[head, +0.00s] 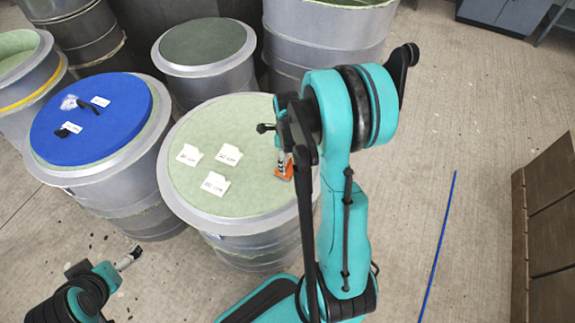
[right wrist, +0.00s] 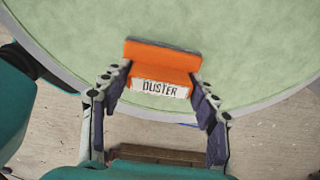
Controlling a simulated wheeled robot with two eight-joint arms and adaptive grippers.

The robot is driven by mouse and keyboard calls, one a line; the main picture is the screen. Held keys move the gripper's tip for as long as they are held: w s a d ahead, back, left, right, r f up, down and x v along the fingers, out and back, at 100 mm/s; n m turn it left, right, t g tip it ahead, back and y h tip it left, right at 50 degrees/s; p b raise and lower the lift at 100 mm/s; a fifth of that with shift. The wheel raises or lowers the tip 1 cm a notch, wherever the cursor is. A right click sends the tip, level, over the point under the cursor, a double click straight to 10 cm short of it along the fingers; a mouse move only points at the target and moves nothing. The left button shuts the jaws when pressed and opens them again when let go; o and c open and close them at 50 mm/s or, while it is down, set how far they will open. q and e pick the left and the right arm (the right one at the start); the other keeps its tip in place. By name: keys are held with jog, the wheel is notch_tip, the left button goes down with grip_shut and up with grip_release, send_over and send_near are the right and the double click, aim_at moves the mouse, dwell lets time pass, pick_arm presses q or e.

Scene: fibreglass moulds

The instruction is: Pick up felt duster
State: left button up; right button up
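The felt duster is an orange block with a dark grey edge and a white "DUSTER" label (right wrist: 163,63). In the head view the duster (head: 285,170) shows at the right side of the pale green top of the middle drum (head: 250,108). My right gripper (right wrist: 161,72) reaches over that top, its two fingertips at opposite ends of the duster, overlapping its edges. Whether they press on it cannot be told. In the head view my right arm hides part of the gripper. My left gripper (head: 130,257) is at the lower left, away from the duster; its fingers are unclear.
Three white cards (head: 215,183) lie on the green top, left of the duster. A drum with a blue top (head: 100,135) stands to the left, bearing small dark items and cards. More drums stand behind. Open floor (head: 430,130) with a blue line lies right; brown cabinets (head: 550,230) stand beyond.

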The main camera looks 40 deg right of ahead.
aim_at(287, 160)
jog(key=shift+c, duration=0.2)
jog(key=shift+r+p, duration=0.35)
jog(key=shift+r, duration=0.2)
jog(key=r, duration=0.1)
jog(key=r+p, duration=0.2)
jog(key=r, duration=0.1)
jog(key=shift+s+a, duration=0.3)
jog(key=shift+a, duration=0.05)
jog(key=s+a+r+p, duration=0.4)
jog(key=s+a+r, duration=0.2)
jog(key=s+a, duration=0.1)
jog(key=shift+s+a, duration=0.15)
jog(key=shift+s, duration=0.3)
jog(key=o, duration=0.5)
jog(key=shift+c, duration=1.4)
jog(key=shift+w, duration=0.1)
